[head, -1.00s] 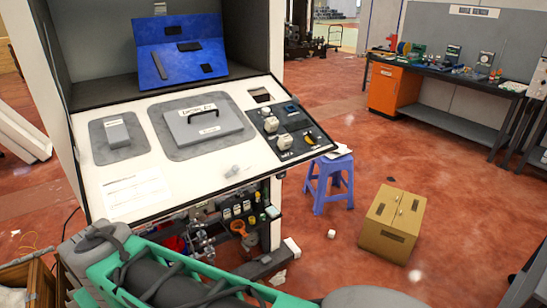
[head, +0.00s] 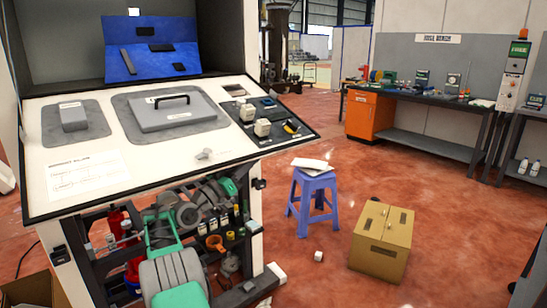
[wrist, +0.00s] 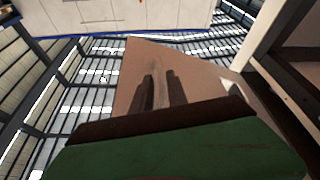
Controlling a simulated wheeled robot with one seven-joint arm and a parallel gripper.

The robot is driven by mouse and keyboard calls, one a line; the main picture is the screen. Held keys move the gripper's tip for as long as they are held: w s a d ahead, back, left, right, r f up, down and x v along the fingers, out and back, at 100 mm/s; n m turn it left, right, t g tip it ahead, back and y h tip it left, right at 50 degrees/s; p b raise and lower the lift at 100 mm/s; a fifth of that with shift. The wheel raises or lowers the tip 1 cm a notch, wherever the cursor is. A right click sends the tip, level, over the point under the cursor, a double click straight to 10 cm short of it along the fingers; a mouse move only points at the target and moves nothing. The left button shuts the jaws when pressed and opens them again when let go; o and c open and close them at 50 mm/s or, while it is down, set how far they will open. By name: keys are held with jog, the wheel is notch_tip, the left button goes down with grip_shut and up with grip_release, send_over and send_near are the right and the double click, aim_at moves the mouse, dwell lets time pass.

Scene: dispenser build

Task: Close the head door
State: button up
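The dispenser head shows as an open grey box (head: 60,50) at the top left in the head view. A wide white sloping panel (head: 88,150) with a black edge juts out from its lower front. I take this lowered panel for the head door, but cannot be sure. My green and grey arm is in front of and below the panel. My gripper shows in the wrist view as two dark fingers (wrist: 161,90) on a wide brown and green base. A brown surface lies behind them. Whether the fingers are open or shut is unclear, and no grasp on the panel shows.
A blue board (head: 152,52) stands inside the box. Grey plates and small fittings lie on the panel. A blue stool (head: 313,193) and a cardboard box (head: 381,240) stand to the right. A workbench (head: 430,100) is behind; red floor between is open.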

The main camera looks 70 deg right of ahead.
aim_at(266, 146)
jog(key=p+x, duration=0.5)
jog(key=x, duration=0.2)
jog(key=shift+a+r+p, duration=0.15)
jog(key=shift+r+p, duration=0.05)
jog(key=shift+p, duration=0.15)
jog(key=shift+s+d+r, duration=0.15)
jog(key=shift+s+d, duration=0.05)
jog(key=shift+d, duration=0.3)
jog(key=shift+c, duration=0.5)
grip_shut()
